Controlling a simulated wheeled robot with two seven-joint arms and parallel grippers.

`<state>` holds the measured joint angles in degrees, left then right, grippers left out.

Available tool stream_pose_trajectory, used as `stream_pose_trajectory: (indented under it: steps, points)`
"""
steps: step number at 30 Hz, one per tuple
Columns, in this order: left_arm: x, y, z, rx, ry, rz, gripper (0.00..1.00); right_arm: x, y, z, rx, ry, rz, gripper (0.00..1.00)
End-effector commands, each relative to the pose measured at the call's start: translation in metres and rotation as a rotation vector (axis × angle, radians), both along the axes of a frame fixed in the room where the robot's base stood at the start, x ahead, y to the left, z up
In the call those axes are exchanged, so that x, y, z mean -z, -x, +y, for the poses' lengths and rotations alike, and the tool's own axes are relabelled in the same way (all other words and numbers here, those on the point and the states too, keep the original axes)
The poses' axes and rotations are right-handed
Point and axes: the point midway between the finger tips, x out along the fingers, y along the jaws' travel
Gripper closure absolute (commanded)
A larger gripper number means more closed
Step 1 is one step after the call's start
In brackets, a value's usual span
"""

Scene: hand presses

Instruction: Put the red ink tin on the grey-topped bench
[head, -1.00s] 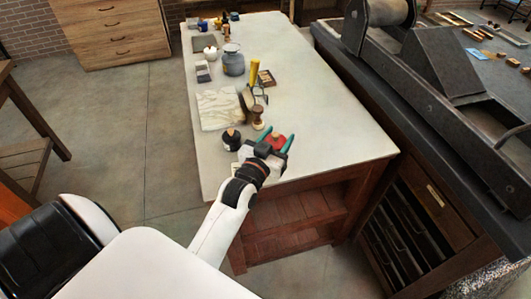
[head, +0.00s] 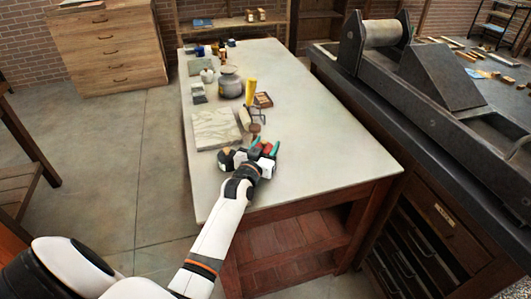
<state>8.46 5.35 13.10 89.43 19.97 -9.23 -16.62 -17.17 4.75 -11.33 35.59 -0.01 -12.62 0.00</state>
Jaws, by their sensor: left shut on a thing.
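The red ink tin (head: 267,148) is between the green-tipped fingers of my left gripper (head: 264,148), which is shut on it. The gripper and tin are over the near part of the bench with the pale grey top (head: 320,150). I cannot tell whether the tin touches the top. The gripper hides part of the tin. My right gripper is not in view.
A dark jar (head: 226,159) is just left of the gripper, and a marbled slab (head: 215,128) lies behind it. A grey pot (head: 230,82) and a yellow tube (head: 250,90) stand farther back. The bench's right side is clear. A dark press (head: 440,95) stands at right.

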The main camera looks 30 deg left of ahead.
Motion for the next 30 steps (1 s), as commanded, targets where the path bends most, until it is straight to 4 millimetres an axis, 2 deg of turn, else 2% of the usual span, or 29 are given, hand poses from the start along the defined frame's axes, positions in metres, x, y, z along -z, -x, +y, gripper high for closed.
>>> stream_pose_trajectory:
  steps: [1, 4, 15, 16, 19, 20, 30]
  points:
    - [0.009, 0.0, 0.0, 0.0, -0.001, 0.001, 0.81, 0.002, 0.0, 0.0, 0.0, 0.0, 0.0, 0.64]
    - [0.019, 0.0, 0.0, 0.0, 0.0, -0.001, 0.81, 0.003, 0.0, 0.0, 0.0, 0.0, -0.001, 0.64]
    - [0.023, 0.0, 0.0, 0.0, -0.001, -0.003, 0.81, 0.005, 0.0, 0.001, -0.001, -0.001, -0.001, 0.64]
    - [0.024, 0.0, 0.0, 0.0, 0.001, 0.0, 0.47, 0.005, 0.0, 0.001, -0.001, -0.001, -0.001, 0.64]
    - [0.023, 0.0, 0.0, 0.0, 0.001, 0.0, 0.31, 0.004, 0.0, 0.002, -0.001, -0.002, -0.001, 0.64]
    - [0.023, 0.0, 0.0, 0.0, 0.001, 0.0, 0.29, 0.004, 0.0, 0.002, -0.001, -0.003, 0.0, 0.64]
    - [0.021, 0.002, 0.0, 0.0, 0.001, 0.001, 0.29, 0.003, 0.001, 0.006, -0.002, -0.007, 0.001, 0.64]
